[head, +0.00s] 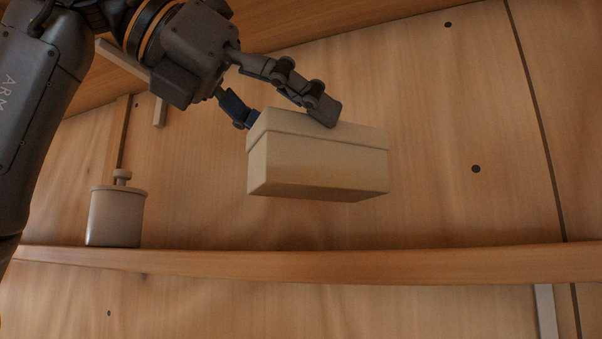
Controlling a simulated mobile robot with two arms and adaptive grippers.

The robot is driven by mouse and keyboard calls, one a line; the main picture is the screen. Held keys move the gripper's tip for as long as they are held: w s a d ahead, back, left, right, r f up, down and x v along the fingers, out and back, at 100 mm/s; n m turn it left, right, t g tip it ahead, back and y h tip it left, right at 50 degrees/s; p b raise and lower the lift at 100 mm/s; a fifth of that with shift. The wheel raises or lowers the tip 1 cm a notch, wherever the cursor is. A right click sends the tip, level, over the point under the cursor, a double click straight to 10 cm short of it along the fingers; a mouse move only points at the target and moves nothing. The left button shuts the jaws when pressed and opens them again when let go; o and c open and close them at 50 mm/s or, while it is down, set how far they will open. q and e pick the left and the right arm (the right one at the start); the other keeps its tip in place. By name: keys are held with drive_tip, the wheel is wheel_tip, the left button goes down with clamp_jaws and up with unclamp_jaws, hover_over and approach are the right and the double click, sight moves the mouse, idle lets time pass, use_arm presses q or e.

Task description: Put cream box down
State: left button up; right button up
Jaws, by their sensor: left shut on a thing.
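The cream box (318,168) is a long lidded box, held in the air near the middle of the head view. My left gripper (280,115) comes from the upper left and is shut on the box near its top, with one finger over the lid and the other at its left end. The underside of the box shows, with a visible gap in the picture between it and the shelf edge below. My right gripper is not in view.
A wooden shelf (400,266) runs across the picture below the box. A lidded canister (116,216) with a knob stands on it at the left. The shelf looks clear from the canister to the right edge. A plywood wall (450,120) stands behind.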

sight(297, 194)
use_arm(q)
drive_tip(key=shift+w+a+f, duration=0.2)
drive_tip(key=shift+w+f, duration=0.05)
drive_tip(key=shift+f, duration=0.2)
drive_tip(key=shift+w+f, duration=0.25)
drive_tip(key=shift+f, duration=0.6)
drive_tip(key=shift+w+d+f+p, duration=0.1)
drive_tip(key=shift+d+f+p, duration=0.2)
drive_tip(key=shift+f+p, duration=0.45)
drive_tip(key=shift+a+f, duration=0.1)
drive_tip(key=shift+f, duration=0.4)
drive_tip(key=shift+a, duration=0.1)
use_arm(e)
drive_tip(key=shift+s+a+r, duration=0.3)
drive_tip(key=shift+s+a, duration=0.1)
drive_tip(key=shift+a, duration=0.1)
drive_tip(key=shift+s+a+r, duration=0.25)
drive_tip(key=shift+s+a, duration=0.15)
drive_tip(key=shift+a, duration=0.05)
use_arm(q)
drive_tip(key=o, duration=1.3)
drive_tip(key=shift+f+b, duration=0.1)
drive_tip(key=shift+b, duration=0.2)
drive_tip(key=shift+c, duration=0.2)
